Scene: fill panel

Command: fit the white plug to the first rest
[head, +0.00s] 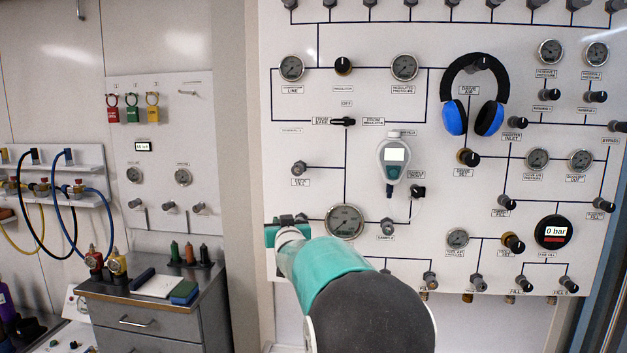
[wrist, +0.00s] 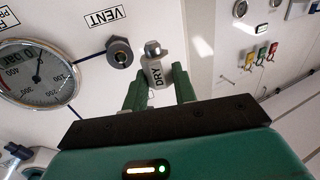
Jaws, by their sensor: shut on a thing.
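My gripper (wrist: 160,84) has its two green fingers shut on a pale grey-white plug (wrist: 157,73) marked DRY, with a metal tip pointing away from the palm. In the head view my gripper (head: 286,229) is at the panel's lower left edge, left of a large round gauge, mostly behind my arm. The plug cannot be made out there. In the wrist view a dark metal fitting (wrist: 120,53) under the VENT label is just left of the plug, apparently apart from it. I cannot tell which part is the first rest.
The panel (head: 375,270) carries many gauges, knobs and fittings. The large gauge (head: 344,222) is close to my gripper. Blue headphones (head: 454,118) and a handheld meter (head: 391,170) hang higher. A grey cabinet (head: 150,318) with several small things on top stands left.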

